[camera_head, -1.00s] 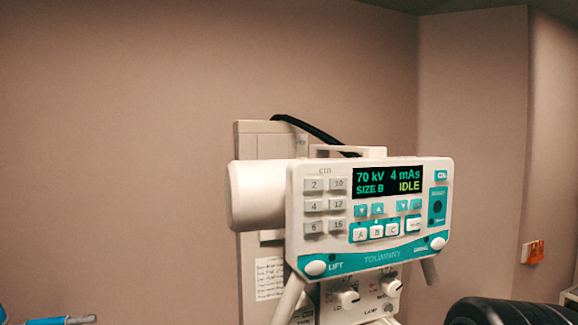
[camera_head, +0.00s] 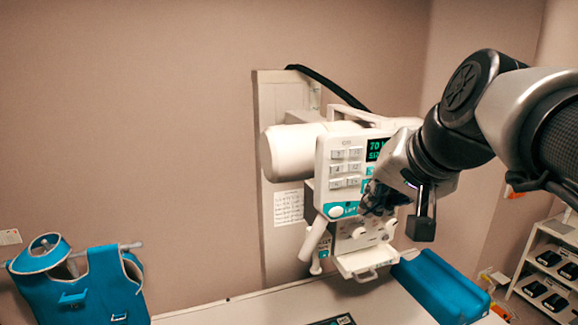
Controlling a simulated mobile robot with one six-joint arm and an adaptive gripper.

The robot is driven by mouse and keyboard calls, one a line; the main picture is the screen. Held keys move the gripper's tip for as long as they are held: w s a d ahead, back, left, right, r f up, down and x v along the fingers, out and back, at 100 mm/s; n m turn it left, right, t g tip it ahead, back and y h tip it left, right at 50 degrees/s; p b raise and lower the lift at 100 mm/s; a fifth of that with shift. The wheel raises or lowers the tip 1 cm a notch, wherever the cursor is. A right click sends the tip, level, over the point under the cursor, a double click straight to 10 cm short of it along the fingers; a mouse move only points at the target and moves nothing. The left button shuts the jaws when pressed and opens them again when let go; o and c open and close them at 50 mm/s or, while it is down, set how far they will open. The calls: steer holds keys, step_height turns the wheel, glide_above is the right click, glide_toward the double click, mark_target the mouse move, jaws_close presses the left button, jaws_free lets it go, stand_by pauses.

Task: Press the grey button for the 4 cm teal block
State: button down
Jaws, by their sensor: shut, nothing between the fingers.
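The control panel (camera_head: 322,180) of the white scan unit faces me, with a "cm" block of grey buttons in two columns at its left. The grey 4 button (camera_head: 336,169) is in the left column, middle row, and is uncovered; its print is too small to read now but was legible earlier. My gripper (camera_head: 376,199) is shut and empty in front of the panel's lower right, right of and below the grey buttons. I cannot tell whether it touches the panel. My arm hides the right part of the display (camera_head: 378,149) and most of the teal keys.
A pale table (camera_head: 250,309) lies below, with a large teal-blue block (camera_head: 440,285) on its right. A blue apron (camera_head: 100,290) hangs at the left. A white shelf (camera_head: 545,262) with dark items stands at the right.

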steer(key=shift+w, duration=0.1)
steer(key=shift+w+a+p, duration=0.45)
steer(key=shift+w+p, duration=0.15)
steer(key=shift+w, duration=0.75)
steer(key=shift+w+a+p, duration=0.5)
steer(key=shift+w+p, duration=0.05)
steer(key=shift+w, duration=0.75)
steer(key=shift+w+a+p, duration=0.45)
steer(key=shift+w+p, duration=0.15)
steer(key=shift+w, duration=0.75)
steer(key=shift+w, duration=0.15)
steer(key=shift+w+a, duration=0.15)
steer(key=shift+w, duration=0.15)
steer(key=shift+w+a+p, duration=0.1)
steer(key=shift+w+p, duration=0.25)
steer(key=shift+s, duration=0.15)
steer(key=shift+s+d+b, duration=0.25)
steer(key=shift+s+b, duration=0.2)
steer(key=shift+s, duration=0.25)
steer(key=shift+s+d+b, duration=0.25)
steer(key=shift+s+b, duration=0.1)
steer(key=shift+s, duration=0.45)
steer(key=shift+s+d+b, duration=0.25)
steer(key=shift+s+b, duration=0.15)
steer(key=shift+s, duration=0.35)
steer(key=shift+s+d+b, duration=0.25)
steer(key=shift+s+b, duration=0.1)
steer(key=shift+s, duration=0.45)
